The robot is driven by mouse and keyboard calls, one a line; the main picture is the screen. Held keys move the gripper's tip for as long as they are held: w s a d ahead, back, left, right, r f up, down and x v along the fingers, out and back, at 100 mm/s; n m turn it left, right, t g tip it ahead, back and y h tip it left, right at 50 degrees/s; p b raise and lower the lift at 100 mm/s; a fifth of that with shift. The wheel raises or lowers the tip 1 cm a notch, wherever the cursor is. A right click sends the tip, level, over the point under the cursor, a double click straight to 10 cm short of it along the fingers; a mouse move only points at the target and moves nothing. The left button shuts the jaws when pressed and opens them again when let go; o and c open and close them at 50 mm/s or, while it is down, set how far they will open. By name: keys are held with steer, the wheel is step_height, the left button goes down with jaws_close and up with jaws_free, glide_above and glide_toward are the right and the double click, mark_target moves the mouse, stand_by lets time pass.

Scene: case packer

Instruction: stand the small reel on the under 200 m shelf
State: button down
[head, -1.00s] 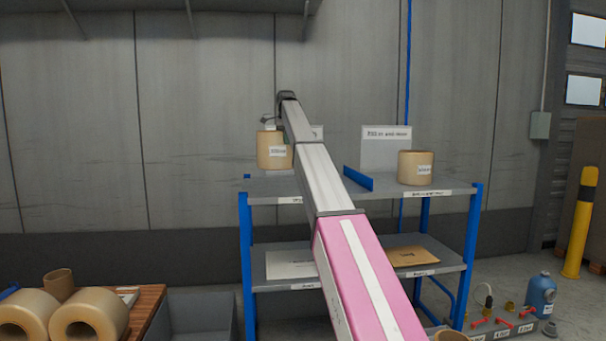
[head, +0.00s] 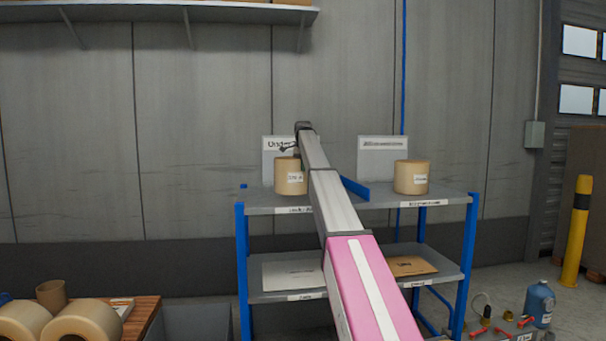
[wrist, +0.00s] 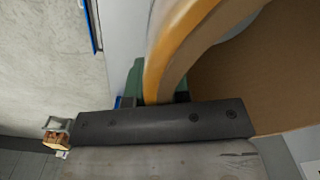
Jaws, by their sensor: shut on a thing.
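The small reel (head: 288,178) is a tan roll with a white label. In the head view it is upright at the left half of the rack's top shelf (head: 262,203), in front of a sign (head: 279,146) that begins "Under". Its base appears at the shelf surface, but I cannot tell whether it touches. My gripper (head: 297,152) is at the reel's top edge, partly hidden by my arm. In the wrist view the reel's curved wall (wrist: 185,45) rises from between the jaws, with a green finger beside it.
A blue divider (head: 354,188) splits the top shelf. Another labelled reel (head: 411,177) stands on the right half, before a second sign (head: 382,150). The lower shelf holds a white sheet (head: 290,275) and a brown envelope (head: 411,266). Large rolls (head: 82,322) lie at lower left.

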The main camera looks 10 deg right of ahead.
steer(key=shift+f, duration=1.3)
steer(key=c, duration=1.1)
jaws_free()
step_height(320, 180, up, 12)
steer(key=shift+r, duration=0.1)
